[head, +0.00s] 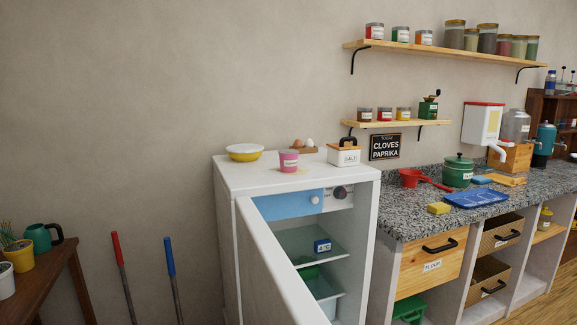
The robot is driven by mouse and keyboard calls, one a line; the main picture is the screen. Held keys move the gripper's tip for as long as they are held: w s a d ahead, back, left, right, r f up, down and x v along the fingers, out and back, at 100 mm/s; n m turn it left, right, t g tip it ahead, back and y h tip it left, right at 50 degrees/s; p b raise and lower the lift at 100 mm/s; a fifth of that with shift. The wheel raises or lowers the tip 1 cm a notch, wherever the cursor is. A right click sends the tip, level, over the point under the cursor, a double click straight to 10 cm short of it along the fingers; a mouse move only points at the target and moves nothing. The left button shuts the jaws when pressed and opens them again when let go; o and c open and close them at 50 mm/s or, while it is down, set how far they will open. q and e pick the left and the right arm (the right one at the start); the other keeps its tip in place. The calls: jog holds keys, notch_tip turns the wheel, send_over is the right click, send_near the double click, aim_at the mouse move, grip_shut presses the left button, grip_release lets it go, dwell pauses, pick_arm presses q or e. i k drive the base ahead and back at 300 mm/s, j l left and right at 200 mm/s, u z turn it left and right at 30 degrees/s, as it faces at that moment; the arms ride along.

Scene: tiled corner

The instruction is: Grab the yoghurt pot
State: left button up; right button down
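A pink pot with a pale label (289,160), which looks like the yoghurt pot, stands upright on the white top of the fridge (234,176), near its middle. A small pale yellow patch lies at its foot. The fridge door (277,268) stands open toward me, showing glass shelves inside with a blue box (322,246) on the upper one. Neither of my grippers shows in the head view.
On the fridge top, a yellow bowl (244,153), eggs in a holder (303,145) and a salt box (344,154) stand around the pot. A granite counter (405,217) with a red scoop (411,178) and green pot (458,171) is right. A plant table (58,272) is left.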

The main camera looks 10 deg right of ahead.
aim_at(287, 157)
jog(key=u, duration=0.3)
jog(key=i+l+u, duration=0.1)
jog(key=l+u, duration=0.25)
jog(key=i+l+u, duration=0.1)
jog(key=u, duration=0.25)
jog(key=l+u, duration=0.35)
